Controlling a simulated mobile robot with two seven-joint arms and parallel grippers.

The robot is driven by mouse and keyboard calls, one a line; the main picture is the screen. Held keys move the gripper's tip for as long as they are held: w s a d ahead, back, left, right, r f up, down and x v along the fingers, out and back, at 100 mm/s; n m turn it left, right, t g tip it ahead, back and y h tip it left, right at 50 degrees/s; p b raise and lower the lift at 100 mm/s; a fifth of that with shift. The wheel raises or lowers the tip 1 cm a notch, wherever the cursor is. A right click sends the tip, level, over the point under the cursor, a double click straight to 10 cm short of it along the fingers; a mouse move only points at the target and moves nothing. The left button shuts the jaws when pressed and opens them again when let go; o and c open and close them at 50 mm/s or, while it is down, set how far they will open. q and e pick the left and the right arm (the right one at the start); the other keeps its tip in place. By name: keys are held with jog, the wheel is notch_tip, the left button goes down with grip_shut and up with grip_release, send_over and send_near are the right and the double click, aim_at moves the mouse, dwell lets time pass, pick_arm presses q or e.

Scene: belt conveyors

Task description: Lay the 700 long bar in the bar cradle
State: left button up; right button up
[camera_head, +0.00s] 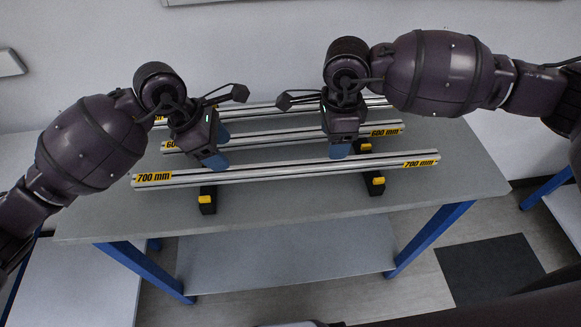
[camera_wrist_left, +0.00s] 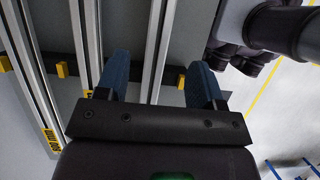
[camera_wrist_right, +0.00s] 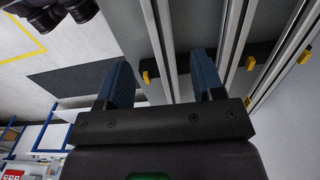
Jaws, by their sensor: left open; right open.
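The 700 long bar (camera_head: 285,173) is a silver bar with yellow 700 mm labels at both ends. It lies front-most on black supports (camera_head: 207,200) with yellow blocks. My left gripper (camera_head: 218,150) is open over its left half; in the left wrist view the bar (camera_wrist_left: 160,40) runs between the fingers. My right gripper (camera_head: 339,150) is open over its right half; in the right wrist view the bar (camera_wrist_right: 156,40) also runs between the fingers. Neither gripper grips it; the exact height above it is unclear. I cannot make out a separate bar cradle.
Behind lie a 600 mm bar (camera_head: 275,138) and another bar (camera_head: 268,110) at the back, partly hidden by my grippers. The grey table (camera_head: 300,204) has blue legs and a clear front strip. A wall stands behind. A dark mat (camera_head: 487,269) lies on the floor at right.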

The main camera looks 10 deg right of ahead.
aim_at(240, 169)
pick_arm(q)
jog(key=x, duration=0.8)
jog(key=shift+d+f, duration=0.15)
jog(key=shift+f, duration=0.05)
pick_arm(e)
notch_tip(240, 169, down, 8)
jog(key=shift+f, duration=0.25)
pick_arm(q)
grip_shut()
pick_arm(e)
grip_shut()
